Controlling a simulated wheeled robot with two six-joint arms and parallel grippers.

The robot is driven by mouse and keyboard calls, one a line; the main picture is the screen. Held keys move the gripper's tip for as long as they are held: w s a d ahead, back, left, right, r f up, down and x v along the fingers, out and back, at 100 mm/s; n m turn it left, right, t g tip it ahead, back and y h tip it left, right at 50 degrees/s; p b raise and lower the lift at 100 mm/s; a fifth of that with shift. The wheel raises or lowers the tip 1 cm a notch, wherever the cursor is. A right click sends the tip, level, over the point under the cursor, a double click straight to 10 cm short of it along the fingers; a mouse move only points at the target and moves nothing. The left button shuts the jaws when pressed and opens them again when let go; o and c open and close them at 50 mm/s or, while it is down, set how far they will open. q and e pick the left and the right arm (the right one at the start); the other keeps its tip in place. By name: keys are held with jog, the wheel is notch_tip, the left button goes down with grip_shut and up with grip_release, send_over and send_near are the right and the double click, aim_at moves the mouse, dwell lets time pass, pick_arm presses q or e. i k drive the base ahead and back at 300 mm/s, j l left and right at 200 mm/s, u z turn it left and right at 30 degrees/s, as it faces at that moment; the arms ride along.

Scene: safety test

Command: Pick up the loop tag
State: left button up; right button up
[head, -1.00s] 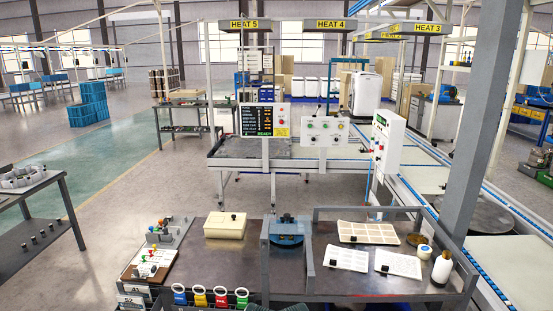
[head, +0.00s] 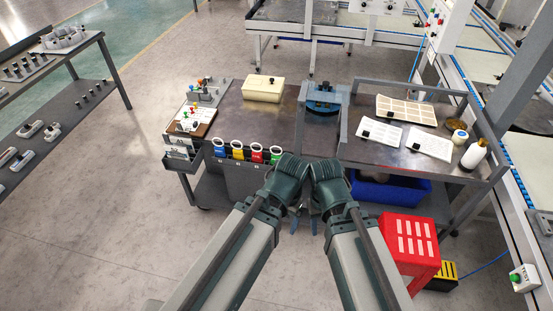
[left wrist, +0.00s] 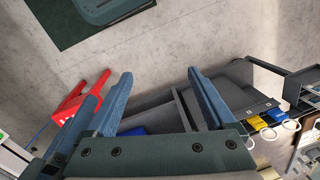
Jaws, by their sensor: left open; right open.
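Several loop tags hang in a row on the table's front left edge: a blue one (head: 220,152), a yellow one (head: 238,154), a red one (head: 256,156) and a green one (head: 275,158), each with a white ring. Yellow and blue tags (left wrist: 256,122) also show at the right of the left wrist view. My left gripper (head: 294,222) and right gripper (head: 316,222) point down side by side, in front of the table and to the right of the tags. In the left wrist view my left gripper (left wrist: 160,82) is open and empty. My right gripper is open, its fingers partly hidden.
The workbench (head: 310,150) carries a cream box (head: 263,88), a blue fixture (head: 323,100), white sheets (head: 380,133) and a white bottle (head: 473,155).

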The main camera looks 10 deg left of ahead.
aim_at(274, 157)
jog(key=z, duration=0.45)
jog(key=i+z, duration=0.1)
jog(key=z, duration=0.75)
jog(key=i+j+z, duration=0.1)
jog(key=z, duration=0.35)
jog(key=j+z, duration=0.1)
jog(key=z, duration=0.75)
jog(key=u, duration=0.85)
jog(key=l+u, duration=0.1)
jog(key=u, duration=0.75)
jog(key=l+u, duration=0.1)
jog(key=u, duration=1.2)
jog(key=i+z, duration=0.45)
jog(key=i, duration=0.2)
